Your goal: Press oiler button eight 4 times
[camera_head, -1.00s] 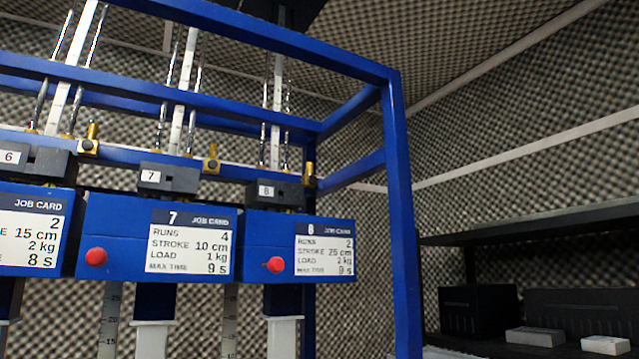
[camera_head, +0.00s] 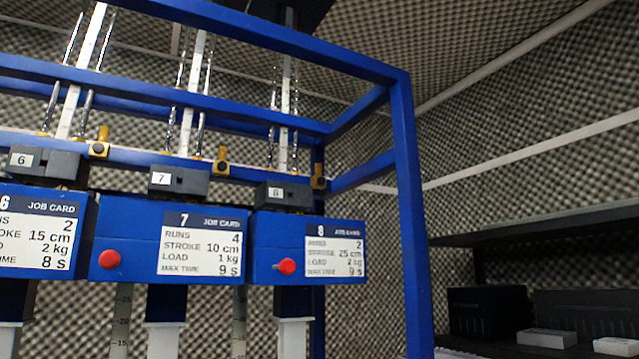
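Station eight is a blue box (camera_head: 262,238) at the right end of the row. It bears a job card (camera_head: 335,250) reading runs 2, stroke 25 cm, load 2 kg, max time 9 s. Its red button (camera_head: 287,266) sits on the front face, left of the card. A dark block labelled 8 (camera_head: 283,195) is above it, with a brass fitting (camera_head: 318,178) to the right. Neither of my grippers is in view.
Box seven (camera_head: 130,240) with its own red button (camera_head: 109,259) and card is directly left, and box six (camera_head: 85,235) is further left. A blue frame post (camera_head: 408,220) stands right of box eight. A dark shelf (camera_head: 540,228) is at right.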

